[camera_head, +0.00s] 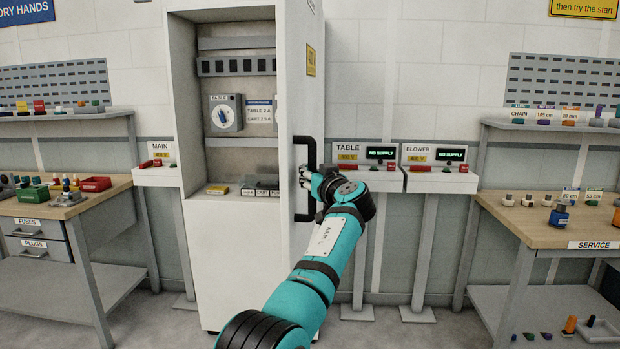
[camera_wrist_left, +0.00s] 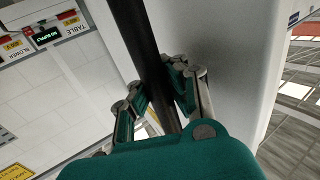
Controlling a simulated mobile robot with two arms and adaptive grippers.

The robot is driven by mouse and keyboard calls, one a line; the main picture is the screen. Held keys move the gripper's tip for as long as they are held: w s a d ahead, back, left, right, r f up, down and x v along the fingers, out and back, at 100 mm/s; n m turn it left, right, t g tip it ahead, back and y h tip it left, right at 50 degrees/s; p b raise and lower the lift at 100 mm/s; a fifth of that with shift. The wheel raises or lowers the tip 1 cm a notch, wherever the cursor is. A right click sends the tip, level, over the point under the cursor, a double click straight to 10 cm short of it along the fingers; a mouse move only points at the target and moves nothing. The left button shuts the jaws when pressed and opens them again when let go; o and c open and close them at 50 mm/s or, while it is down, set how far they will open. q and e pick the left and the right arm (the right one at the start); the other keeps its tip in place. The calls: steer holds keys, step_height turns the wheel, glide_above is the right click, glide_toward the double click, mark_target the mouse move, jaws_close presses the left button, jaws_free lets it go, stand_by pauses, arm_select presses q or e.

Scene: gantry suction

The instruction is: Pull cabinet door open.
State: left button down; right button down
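The tall white cabinet (camera_head: 235,250) stands at the center of the head view. Its interior shows, and its white door (camera_head: 291,70) stands swung out at the right of the opening. A black bar handle (camera_head: 306,142) is mounted upright on the door; it crosses the wrist view as a dark bar (camera_wrist_left: 137,35). My left gripper (camera_head: 306,178) is at the middle of the handle. In the left wrist view its fingers (camera_wrist_left: 157,90) lie on either side of the bar and appear shut on it. My right gripper is not in view.
Inside the cabinet are a grey TABLE switch box (camera_head: 226,113) and small parts on a shelf. Right of the door stand the TABLE (camera_head: 365,177) and BLOWER (camera_head: 440,180) pedestals. A workbench (camera_head: 75,195) is left and a SERVICE bench (camera_head: 540,225) right.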

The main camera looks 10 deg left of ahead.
arm_select(q)
steer(key=shift+d+f, duration=0.15)
steer(key=shift+f, duration=0.45)
steer(key=c, duration=1.9)
jaws_free()
steer(key=shift+s+r, duration=0.1)
steer(key=o, duration=0.5)
steer(key=shift+s+r, duration=0.5)
steer(key=shift+r, duration=0.05)
steer(key=shift+o, duration=1.1)
steer(key=shift+r, duration=0.1)
steer(key=shift+w, duration=0.25)
steer(key=shift+s, duration=0.1)
